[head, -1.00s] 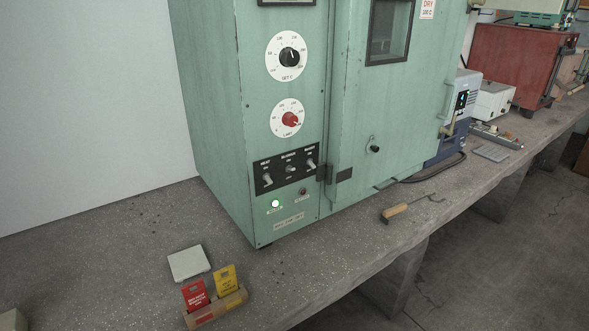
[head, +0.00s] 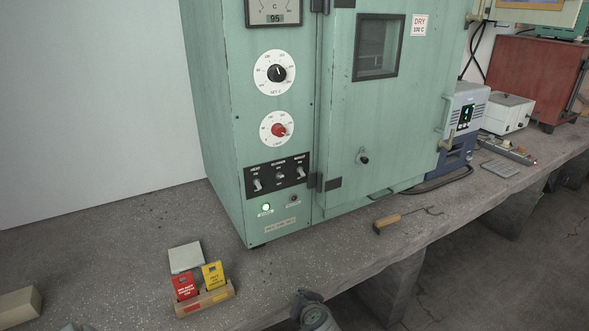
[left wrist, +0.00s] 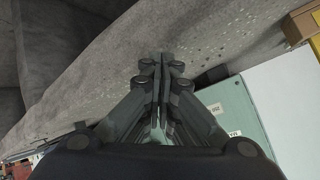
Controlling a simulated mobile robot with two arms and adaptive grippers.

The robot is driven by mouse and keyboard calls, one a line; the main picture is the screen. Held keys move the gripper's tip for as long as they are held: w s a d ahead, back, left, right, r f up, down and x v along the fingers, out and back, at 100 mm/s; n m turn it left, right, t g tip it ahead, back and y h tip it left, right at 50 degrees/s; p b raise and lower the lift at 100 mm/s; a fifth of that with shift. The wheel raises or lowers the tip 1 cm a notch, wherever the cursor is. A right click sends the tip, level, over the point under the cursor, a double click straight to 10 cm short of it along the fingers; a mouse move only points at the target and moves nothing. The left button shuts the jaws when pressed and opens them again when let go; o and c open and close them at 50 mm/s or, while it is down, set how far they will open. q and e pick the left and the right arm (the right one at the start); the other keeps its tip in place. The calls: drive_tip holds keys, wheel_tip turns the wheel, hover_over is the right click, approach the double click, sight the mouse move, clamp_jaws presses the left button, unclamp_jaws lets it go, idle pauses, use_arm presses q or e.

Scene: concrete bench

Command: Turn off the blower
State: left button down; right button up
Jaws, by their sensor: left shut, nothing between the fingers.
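The green oven cabinet (head: 222,130) stands on the bench. Its black switch panel (head: 277,178) carries three toggles in a row. The middle one, the blower switch (head: 280,175), is too small for me to tell its lever position surely. Below the panel a green lamp (head: 266,207) is lit and a red lamp (head: 293,198) looks dark. My left gripper (left wrist: 165,60) is shut and empty in the left wrist view, over the bench and apart from the switches. A grey part of my arm shows at the bottom of the head view. My right gripper is not in view.
Red and yellow cards stand in a wooden holder (head: 207,299) near the front edge, with a pale square plate (head: 186,257) behind. A wooden-handled hook (head: 388,223) lies before the oven door. Two dials (head: 274,73) sit above the switches. Bench left of the oven is mostly clear.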

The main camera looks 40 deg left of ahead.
use_arm(q)
drive_tip(key=w+a+r+n+y, duration=0.2)
drive_tip(key=w+r+n+y, duration=0.1)
drive_tip(key=r, duration=0.7)
drive_tip(key=w+a+r+n+y, duration=0.2)
drive_tip(key=w+a+r+n, duration=0.1)
drive_tip(key=r, duration=0.7)
drive_tip(key=w+a+r+n+y, duration=0.2)
drive_tip(key=w+r+n+y, duration=0.1)
drive_tip(key=r, duration=0.6)
drive_tip(key=shift+w+a+r+y+p, duration=0.3)
drive_tip(key=shift+w+a+r+p, duration=0.1)
drive_tip(key=shift+w, duration=0.2)
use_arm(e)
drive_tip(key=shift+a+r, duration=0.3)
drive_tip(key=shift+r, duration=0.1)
use_arm(q)
drive_tip(key=shift+d, duration=0.1)
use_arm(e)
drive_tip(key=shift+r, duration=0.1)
